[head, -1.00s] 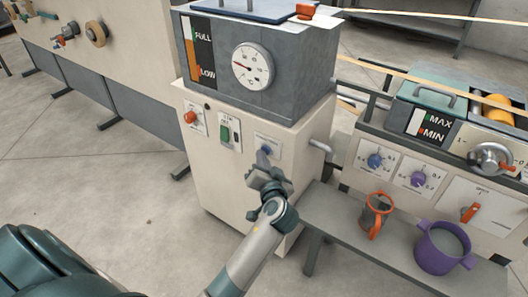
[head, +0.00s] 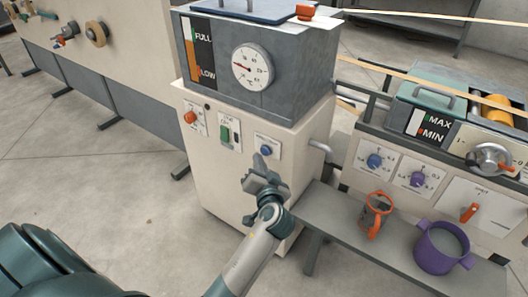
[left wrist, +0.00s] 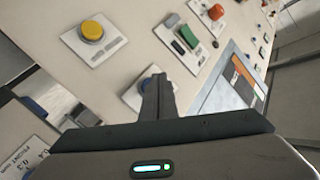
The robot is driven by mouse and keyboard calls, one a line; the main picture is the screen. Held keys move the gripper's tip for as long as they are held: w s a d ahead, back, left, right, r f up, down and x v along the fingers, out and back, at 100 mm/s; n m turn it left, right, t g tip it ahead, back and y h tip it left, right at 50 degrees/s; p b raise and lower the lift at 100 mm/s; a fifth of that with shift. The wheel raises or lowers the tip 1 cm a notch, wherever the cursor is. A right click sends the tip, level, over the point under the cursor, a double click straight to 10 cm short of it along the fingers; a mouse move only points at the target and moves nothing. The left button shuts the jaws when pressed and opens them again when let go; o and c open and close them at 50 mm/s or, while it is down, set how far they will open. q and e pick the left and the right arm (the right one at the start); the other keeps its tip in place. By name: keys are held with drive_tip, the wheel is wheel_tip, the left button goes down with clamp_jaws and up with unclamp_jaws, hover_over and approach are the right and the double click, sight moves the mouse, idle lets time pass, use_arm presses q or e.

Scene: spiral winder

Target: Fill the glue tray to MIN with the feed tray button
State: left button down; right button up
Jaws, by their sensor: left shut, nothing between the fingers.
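The blue button (head: 265,150) sits on a white plate on the front of the cream cabinet; its label is too small to read. In the left wrist view the blue button (left wrist: 148,84) is partly hidden behind the fingers. My left gripper (head: 259,162) is shut and empty, just in front of and below the button, seemingly apart from it. The fingers (left wrist: 158,98) point at the panel in the left wrist view. The glue tray (head: 410,93) is at the right with a black MAX/MIN gauge (head: 428,125); its exact level is too small to read. My right gripper is out of view.
The grey tank (head: 290,90) with a FULL/LOW gauge and dial stands on the cabinet. A green switch (head: 225,133) and an orange-red knob (head: 190,117) are left of the button.

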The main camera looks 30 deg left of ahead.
use_arm(q)
drive_tip(key=s+p, duration=0.1)
drive_tip(key=s, duration=0.4)
drive_tip(key=shift+a, duration=0.2)
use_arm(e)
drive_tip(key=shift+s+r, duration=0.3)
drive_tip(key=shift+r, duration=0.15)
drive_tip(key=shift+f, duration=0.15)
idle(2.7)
use_arm(q)
drive_tip(key=s+p, duration=0.1)
drive_tip(key=s, duration=0.1)
drive_tip(key=s+p, duration=0.1)
drive_tip(key=p, duration=0.1)
drive_tip(key=shift+s+a+p, duration=0.2)
drive_tip(key=shift+s+p, duration=0.1)
drive_tip(key=shift+s, duration=0.1)
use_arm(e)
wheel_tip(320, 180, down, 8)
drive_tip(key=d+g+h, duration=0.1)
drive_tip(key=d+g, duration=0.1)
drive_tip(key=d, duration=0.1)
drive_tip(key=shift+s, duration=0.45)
use_arm(q)
drive_tip(key=shift+w, duration=0.15)
